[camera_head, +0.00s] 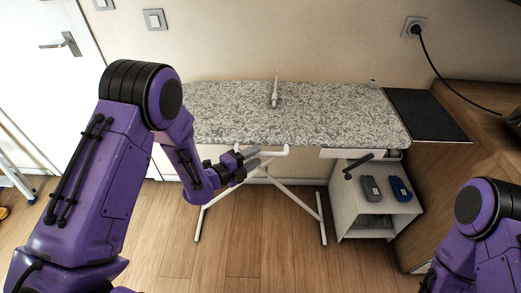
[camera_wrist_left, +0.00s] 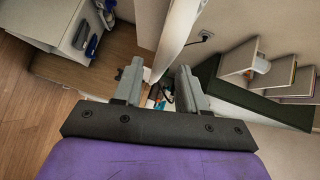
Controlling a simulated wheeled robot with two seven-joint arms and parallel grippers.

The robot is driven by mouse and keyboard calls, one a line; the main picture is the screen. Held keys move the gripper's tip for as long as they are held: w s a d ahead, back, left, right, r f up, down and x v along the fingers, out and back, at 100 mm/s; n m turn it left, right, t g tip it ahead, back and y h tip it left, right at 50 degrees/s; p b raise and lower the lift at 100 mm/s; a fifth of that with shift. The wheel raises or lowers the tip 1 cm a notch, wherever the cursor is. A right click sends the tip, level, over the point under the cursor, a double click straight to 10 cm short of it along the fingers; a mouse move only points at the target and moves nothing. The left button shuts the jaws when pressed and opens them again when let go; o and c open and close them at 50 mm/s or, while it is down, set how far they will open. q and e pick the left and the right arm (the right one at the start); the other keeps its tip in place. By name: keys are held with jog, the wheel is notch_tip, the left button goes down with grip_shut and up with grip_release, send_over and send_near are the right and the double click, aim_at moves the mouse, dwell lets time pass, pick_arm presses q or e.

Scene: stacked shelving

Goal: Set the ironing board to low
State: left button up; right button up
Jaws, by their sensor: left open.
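The ironing board (camera_head: 310,112) has a grey-and-white patterned cover and stands against the back wall. Its white crossed legs (camera_head: 291,191) reach the wooden floor. My left gripper (camera_head: 256,157) is open at the board's near edge, around or beside a white bar (camera_head: 277,151) under the edge; I cannot tell if it touches. In the left wrist view the open fingers (camera_wrist_left: 163,85) have a white bar (camera_wrist_left: 176,38) running up from between them. My right arm shows at the lower right, but its gripper is outside the picture.
A white cabinet (camera_head: 338,213) with grey and blue objects on it stands under the board's right end. A wooden counter (camera_head: 480,130) is at the right, with a black plug cable above it. A white door is at the left.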

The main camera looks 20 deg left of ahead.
aim_at(257, 155)
pick_arm(q)
jog(key=shift+x, duration=1.6)
jog(key=shift+f, duration=0.1)
jog(key=shift+c, duration=0.3)
grip_shut()
notch_tip(257, 155, down, 6)
jog(key=b, duration=0.6)
jog(key=shift+s+f+b, duration=0.2)
jog(key=shift+s+b, duration=0.05)
jog(key=shift+b, duration=0.05)
jog(key=shift+o, duration=0.3)
grip_release()
jog(key=shift+f, duration=0.1)
jog(key=shift+w, duration=0.2)
